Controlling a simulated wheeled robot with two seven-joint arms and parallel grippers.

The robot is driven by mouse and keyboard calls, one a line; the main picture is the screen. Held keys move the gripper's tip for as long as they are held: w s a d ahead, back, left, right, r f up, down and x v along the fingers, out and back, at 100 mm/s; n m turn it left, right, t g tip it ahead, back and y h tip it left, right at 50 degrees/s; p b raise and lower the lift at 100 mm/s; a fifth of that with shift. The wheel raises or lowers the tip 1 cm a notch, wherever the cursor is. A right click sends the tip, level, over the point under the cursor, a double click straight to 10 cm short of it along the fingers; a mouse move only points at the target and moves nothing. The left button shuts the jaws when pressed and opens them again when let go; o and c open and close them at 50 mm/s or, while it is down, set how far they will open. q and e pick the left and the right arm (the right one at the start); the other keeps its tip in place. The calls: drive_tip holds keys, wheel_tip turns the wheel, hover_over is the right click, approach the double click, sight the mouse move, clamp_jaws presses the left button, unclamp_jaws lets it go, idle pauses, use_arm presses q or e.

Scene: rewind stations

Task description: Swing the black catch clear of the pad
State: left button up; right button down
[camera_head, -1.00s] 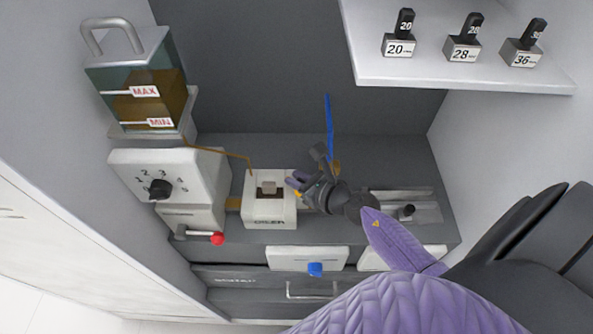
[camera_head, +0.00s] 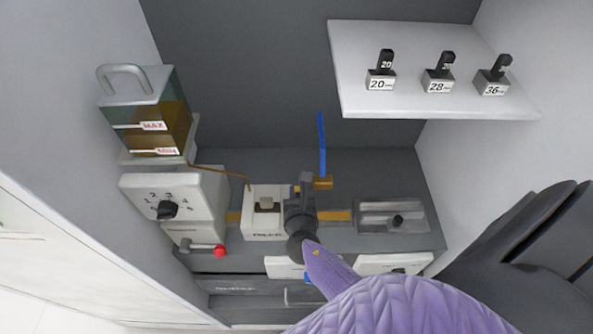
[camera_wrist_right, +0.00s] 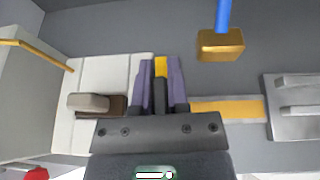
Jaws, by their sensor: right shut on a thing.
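My right gripper (camera_head: 303,190) stands at the right side of the white oiler block (camera_head: 262,226), fingers pointing to the back. In the right wrist view its purple fingers (camera_wrist_right: 161,85) are closed around a narrow black piece, which looks like the black catch (camera_wrist_right: 160,97), with yellow at its far end. The rest of the catch is hidden by the gripper. The beige pad (camera_head: 266,204) sits in a dark slot on the block, left of the fingers; it also shows in the wrist view (camera_wrist_right: 88,102). My left gripper is not in view.
A brass block with a blue rod (camera_head: 322,150) stands just behind and right of the gripper. A yellow strip (camera_head: 335,216) runs right to a grey fixture (camera_head: 392,216). A dial box (camera_head: 170,198) with a red-knobbed lever stands left. Labelled weights sit on the shelf (camera_head: 390,105).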

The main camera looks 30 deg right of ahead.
drive_tip(key=shift+m+h, duration=0.4)
drive_tip(key=shift+h, duration=0.1)
drive_tip(key=c, duration=0.6)
unclamp_jaws()
drive_tip(key=shift+s+a+r, duration=0.15)
drive_tip(key=shift+s, duration=0.15)
drive_tip(key=p+v, duration=0.2)
drive_tip(key=v, duration=0.7)
drive_tip(key=shift+a+r+p, duration=0.1)
drive_tip(key=shift+r+p, duration=0.05)
drive_tip(key=shift+p, duration=0.2)
